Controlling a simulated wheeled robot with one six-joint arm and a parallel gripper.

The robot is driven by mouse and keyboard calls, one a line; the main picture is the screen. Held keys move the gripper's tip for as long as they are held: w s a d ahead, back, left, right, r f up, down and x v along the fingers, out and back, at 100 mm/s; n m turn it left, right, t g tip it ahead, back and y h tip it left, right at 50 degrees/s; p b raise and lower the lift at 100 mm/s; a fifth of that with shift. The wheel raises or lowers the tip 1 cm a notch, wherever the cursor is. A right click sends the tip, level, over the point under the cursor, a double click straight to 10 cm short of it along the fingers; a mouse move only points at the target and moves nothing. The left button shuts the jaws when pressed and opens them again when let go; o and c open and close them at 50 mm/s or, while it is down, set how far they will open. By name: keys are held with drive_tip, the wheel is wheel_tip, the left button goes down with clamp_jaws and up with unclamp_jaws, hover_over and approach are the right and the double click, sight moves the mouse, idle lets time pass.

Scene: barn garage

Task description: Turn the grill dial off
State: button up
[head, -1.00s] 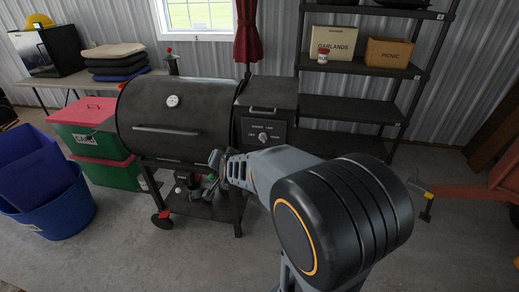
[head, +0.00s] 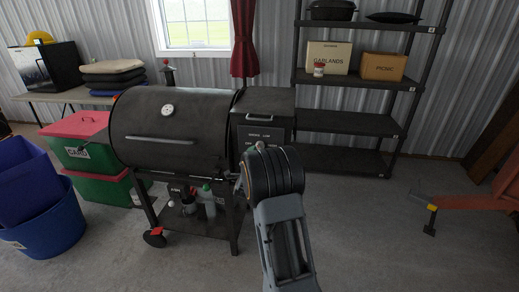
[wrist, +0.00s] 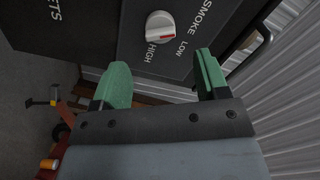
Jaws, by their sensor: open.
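The grill (head: 170,130) is a black barrel smoker with a control box on its right side. Its dial (wrist: 160,27) shows in the wrist view as a white knob with a red mark on a black panel, near the words HIGH, LOW and SMOKE. In the head view my arm covers the lower panel (head: 262,134), and I cannot make out the dial's setting. My gripper (wrist: 163,78) is open and empty, with green fingers spread to either side below the dial in the wrist picture. The fingers appear apart from the dial.
A black shelf rack (head: 350,121) stands right of the grill, with boxes and pots. Green bins with red lids (head: 85,125) and a blue tub (head: 58,225) stand to the left. Bottles (head: 208,198) sit on the grill's lower shelf. The floor in front is clear.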

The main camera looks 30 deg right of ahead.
sight(259, 148)
drive_tip(key=x, duration=0.7)
drive_tip(key=c, duration=0.9)
